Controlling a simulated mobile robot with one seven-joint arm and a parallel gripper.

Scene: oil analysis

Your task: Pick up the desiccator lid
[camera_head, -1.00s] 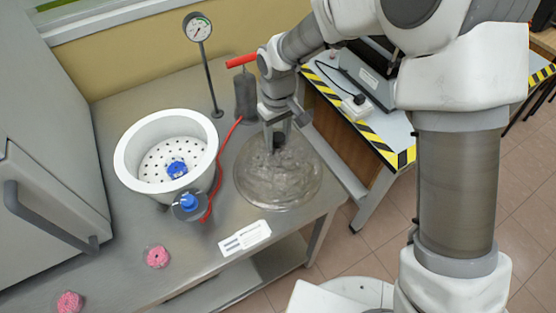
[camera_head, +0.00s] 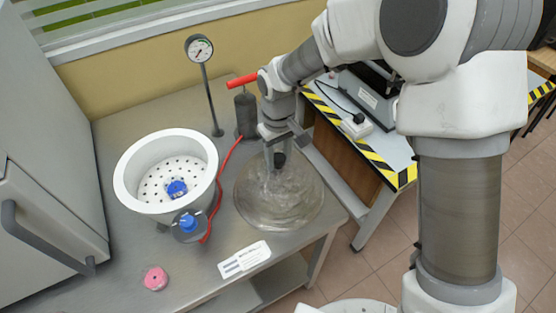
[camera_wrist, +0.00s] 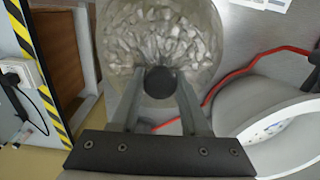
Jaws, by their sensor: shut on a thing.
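The desiccator lid (camera_head: 279,200) is a clear, glassy dome at the right side of the grey bench. It also shows in the wrist view (camera_wrist: 165,38), with a dark round knob (camera_wrist: 159,83) on top. My gripper (camera_head: 276,158) is above the lid, pointing down, with its fingers on either side of the knob. It is shut on the lid by this knob. The white desiccator bowl (camera_head: 130,181) stands left of the lid, with a perforated plate and a small blue item (camera_head: 176,188) inside. I cannot tell whether the lid's rim touches the bench.
A pressure gauge (camera_head: 199,47) on a post stands behind the bowl. A label card (camera_head: 244,259) and pink item (camera_head: 156,278) sit in front. A striped-edge table (camera_head: 345,115) is at right.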

